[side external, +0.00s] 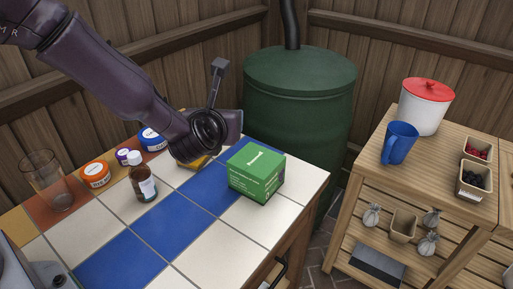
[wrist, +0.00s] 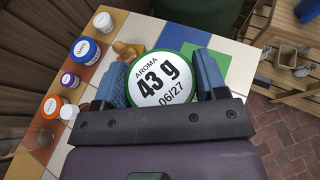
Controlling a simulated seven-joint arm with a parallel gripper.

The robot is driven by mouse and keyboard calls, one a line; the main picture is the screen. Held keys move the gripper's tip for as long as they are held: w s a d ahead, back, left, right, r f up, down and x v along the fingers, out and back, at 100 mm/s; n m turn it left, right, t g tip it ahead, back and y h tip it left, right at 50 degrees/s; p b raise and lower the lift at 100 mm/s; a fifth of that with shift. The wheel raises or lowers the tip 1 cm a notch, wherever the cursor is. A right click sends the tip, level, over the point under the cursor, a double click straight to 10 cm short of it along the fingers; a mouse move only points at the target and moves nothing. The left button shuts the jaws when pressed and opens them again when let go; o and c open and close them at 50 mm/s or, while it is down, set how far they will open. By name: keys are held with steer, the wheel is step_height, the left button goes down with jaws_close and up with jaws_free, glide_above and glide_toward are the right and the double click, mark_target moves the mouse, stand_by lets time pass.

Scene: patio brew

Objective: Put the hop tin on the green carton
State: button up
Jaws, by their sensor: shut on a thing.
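My gripper (wrist: 162,80) is shut on the hop tin (wrist: 165,78), a round tin with a green rim and a white label reading "AROMA 43 g 06/27". The label faces the wrist camera. In the side view the arm's end hides the tin. The green carton (side external: 256,173) stands upright on the tiled table, to the right of and nearer the camera than my gripper. Its top is plain green with a white mark and looks empty. In the wrist view part of the carton (wrist: 221,63) shows beyond the tin and the right finger.
On the left of the tiled table stand a brown bottle (side external: 142,181), an orange jar (side external: 95,174), a purple-labelled jar (side external: 123,157), a blue jar (side external: 152,139) and a glass (side external: 47,178). A green barrel (side external: 300,95) stands behind. A side shelf holds a blue mug (side external: 400,143).

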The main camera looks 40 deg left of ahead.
steer(key=w+f, duration=0.2)
steer(key=w, duration=0.1)
steer(key=w+d+f, duration=0.1)
steer(key=w+f, duration=0.2)
steer(key=w+d+f, duration=0.1)
steer(key=w+f, duration=0.1)
steer(key=w, duration=0.1)
steer(key=shift+f, duration=0.25)
steer(key=shift+w+f, duration=0.15)
steer(key=shift+f, duration=1.6)
steer(key=shift+f, duration=0.15)
steer(key=o, duration=0.9)
steer(key=shift+o, duration=0.2)
